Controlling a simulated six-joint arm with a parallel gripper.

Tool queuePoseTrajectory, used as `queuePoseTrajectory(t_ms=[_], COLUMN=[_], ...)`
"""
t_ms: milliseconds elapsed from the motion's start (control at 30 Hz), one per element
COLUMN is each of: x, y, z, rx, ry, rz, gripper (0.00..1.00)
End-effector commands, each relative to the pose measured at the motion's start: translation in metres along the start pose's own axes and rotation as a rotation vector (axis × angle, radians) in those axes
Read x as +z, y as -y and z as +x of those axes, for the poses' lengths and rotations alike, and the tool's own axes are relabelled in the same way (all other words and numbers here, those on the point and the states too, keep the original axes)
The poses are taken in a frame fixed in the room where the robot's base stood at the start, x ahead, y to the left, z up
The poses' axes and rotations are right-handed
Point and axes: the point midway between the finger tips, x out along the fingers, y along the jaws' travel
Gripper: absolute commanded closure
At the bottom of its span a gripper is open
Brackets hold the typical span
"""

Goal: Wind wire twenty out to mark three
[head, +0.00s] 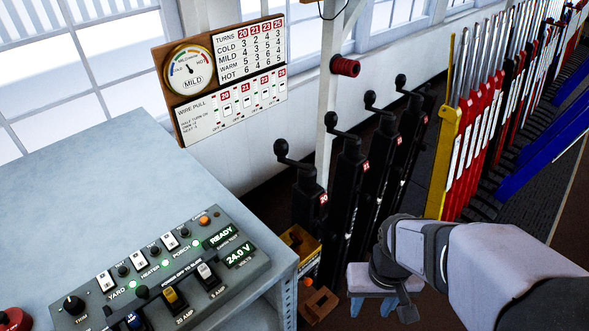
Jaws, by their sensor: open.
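The winder labelled 20 (309,195) is a black post with a cranked handle (281,148) on top, nearest of a row; its knob points up-left. The board (215,75) on the window wall has a dial (190,70) reading MILD and a turns table; its MILD row seems to give 4 under wire 20. The wire pull panel (232,106) below has a small gauge for each wire; the position on wire 20's gauge is too small to read. My gripper (375,307) is open and empty, low and right of winder 20, apart from it.
Winder 21 (345,180) stands close right of 20, with more winders behind it. Red, black and blue levers and a yellow one (446,150) stand further right. A grey bench (110,180) with a switch panel (165,275) fills the left. A yellow box (300,245) sits near winder 20's base.

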Motion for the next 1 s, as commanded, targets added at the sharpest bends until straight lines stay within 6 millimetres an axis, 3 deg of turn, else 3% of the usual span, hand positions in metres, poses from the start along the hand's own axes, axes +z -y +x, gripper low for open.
queuePoseTrajectory(t_ms=[267, 467, 1000], x=[0.0, 0.0, 0.0], y=[0.0, 0.0, 0.0], z=[0.009, 0.041, 0.197], rx=[0.0, 0.0, 0.0], ry=[0.0, 0.0, 0.0], rz=[0.0, 0.0, 0.0], gripper=[0.59, 0.59, 0.59])
